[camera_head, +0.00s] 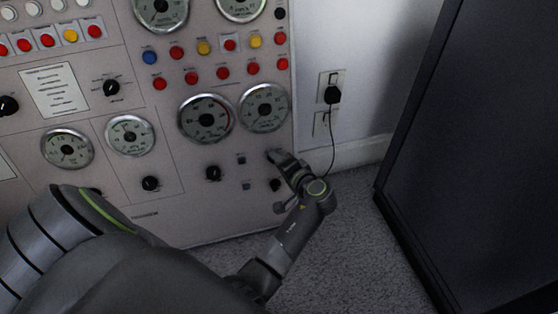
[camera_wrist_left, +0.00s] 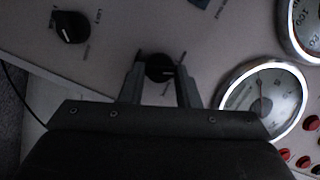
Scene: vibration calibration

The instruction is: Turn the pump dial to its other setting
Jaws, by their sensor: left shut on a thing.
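The pump dial (camera_wrist_left: 160,68), a small black knob, sits between the two fingers of my left gripper (camera_wrist_left: 160,80) in the left wrist view. The fingers are closed on its sides. A pale pointer mark on it points right in that view; the small print around it is too blurred to read. In the head view, my left gripper (camera_head: 278,158) reaches the lower right part of the panel from below right, and it hides this dial. My right gripper is not in view.
The grey panel (camera_head: 180,215) carries several gauges, buttons and knobs. Another black knob (camera_head: 274,185) is close below my gripper; it also shows in the wrist view (camera_wrist_left: 70,27). A plugged cable (camera_head: 334,140) hangs at the right. A dark cabinet (camera_head: 470,150) stands farther right.

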